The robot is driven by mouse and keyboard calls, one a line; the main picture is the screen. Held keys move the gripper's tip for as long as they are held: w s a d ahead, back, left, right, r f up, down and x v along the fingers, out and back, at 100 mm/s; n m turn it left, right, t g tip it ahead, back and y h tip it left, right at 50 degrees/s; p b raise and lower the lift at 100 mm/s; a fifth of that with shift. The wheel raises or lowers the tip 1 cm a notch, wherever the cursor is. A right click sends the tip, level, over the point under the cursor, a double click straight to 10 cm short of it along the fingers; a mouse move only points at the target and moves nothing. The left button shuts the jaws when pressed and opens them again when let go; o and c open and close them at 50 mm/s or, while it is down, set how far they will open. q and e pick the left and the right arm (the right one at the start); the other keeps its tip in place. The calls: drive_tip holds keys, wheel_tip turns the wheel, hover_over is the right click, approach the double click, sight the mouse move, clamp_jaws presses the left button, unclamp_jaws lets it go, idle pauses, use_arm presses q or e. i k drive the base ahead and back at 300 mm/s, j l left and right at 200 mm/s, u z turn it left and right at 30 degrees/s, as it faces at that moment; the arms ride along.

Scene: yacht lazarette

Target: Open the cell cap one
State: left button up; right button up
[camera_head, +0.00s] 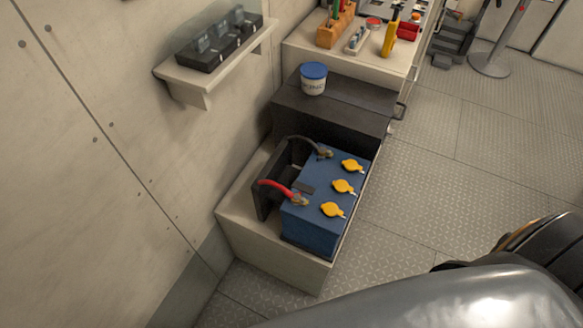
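A blue battery (313,226) stands in an open cream box on the floor. Three yellow cell caps sit in a row along its top: the near cap (332,209), the middle cap (343,186) and the far cap (352,165). All three look seated on the battery; which one is cap one cannot be told. A red cable (275,186) and a black cable (303,140) run to terminals on the battery's left side. Part of my arm fills the lower right; neither gripper is in view.
A dark lid or bench top (335,109) behind the battery carries a white tub (313,82) with a blue lid. A wall shelf (190,88) holds a black unit. A counter (310,45) with tools stands behind.

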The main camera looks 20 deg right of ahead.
sight(330, 209)
drive_tip(key=k+z, duration=0.1)
drive_tip(key=z, duration=1)
